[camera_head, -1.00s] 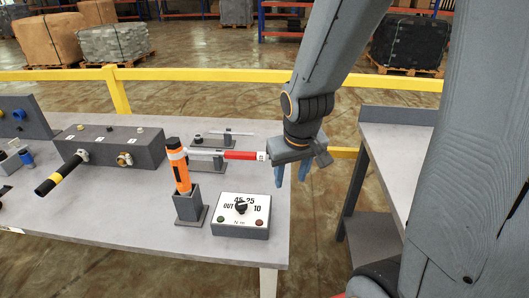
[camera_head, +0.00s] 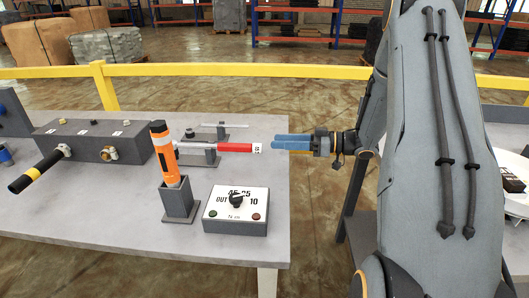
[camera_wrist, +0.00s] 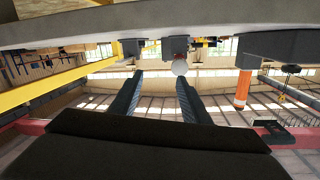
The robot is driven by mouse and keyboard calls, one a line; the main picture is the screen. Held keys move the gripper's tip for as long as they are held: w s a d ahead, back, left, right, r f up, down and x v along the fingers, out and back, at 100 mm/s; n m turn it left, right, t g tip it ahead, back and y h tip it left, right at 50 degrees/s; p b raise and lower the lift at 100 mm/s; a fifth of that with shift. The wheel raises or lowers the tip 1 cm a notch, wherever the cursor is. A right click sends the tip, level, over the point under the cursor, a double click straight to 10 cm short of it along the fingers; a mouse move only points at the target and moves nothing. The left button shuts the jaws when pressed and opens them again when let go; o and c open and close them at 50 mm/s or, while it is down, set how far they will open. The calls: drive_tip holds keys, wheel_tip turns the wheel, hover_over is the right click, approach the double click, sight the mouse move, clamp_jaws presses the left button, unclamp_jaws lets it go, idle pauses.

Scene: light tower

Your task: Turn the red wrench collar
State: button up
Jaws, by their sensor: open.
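The red wrench collar (camera_head: 235,147) sits near the right end of a horizontal pale-shafted wrench, with a white marked end piece to its right. The wrench rests at a grey stand on the table. My gripper (camera_head: 273,143) has blue fingers pointing left at the wrench's white end, with a small gap between them. In the wrist view, which looks upside down, my gripper (camera_wrist: 160,76) is open and empty. A round pale end (camera_wrist: 180,68), apparently the wrench's, shows near the right fingertip.
An orange tool (camera_head: 163,152) stands in a grey holder left of the wrench. A dial box (camera_head: 235,222) is in front. A grey box with a black-and-yellow handle (camera_head: 38,172) is at left. A yellow rail (camera_head: 200,70) runs behind the table.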

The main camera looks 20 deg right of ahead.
sight(257, 148)
drive_tip(key=s, duration=0.1)
drive_tip(key=s+y, duration=0.1)
drive_tip(key=d+g, duration=0.1)
drive_tip(key=shift+s+f+n+y, duration=0.3)
drive_tip(key=shift+s+f, duration=0.1)
drive_tip(key=shift+s+a, duration=0.15)
drive_tip(key=shift+s, duration=0.05)
drive_tip(key=p+x, duration=0.1)
drive_tip(key=x, duration=0.6)
drive_tip(key=shift+a+r, duration=0.1)
drive_tip(key=shift+a, duration=0.2)
drive_tip(key=c, duration=1.1)
drive_tip(key=shift+o, duration=0.2)
drive_tip(key=shift+p, duration=0.5)
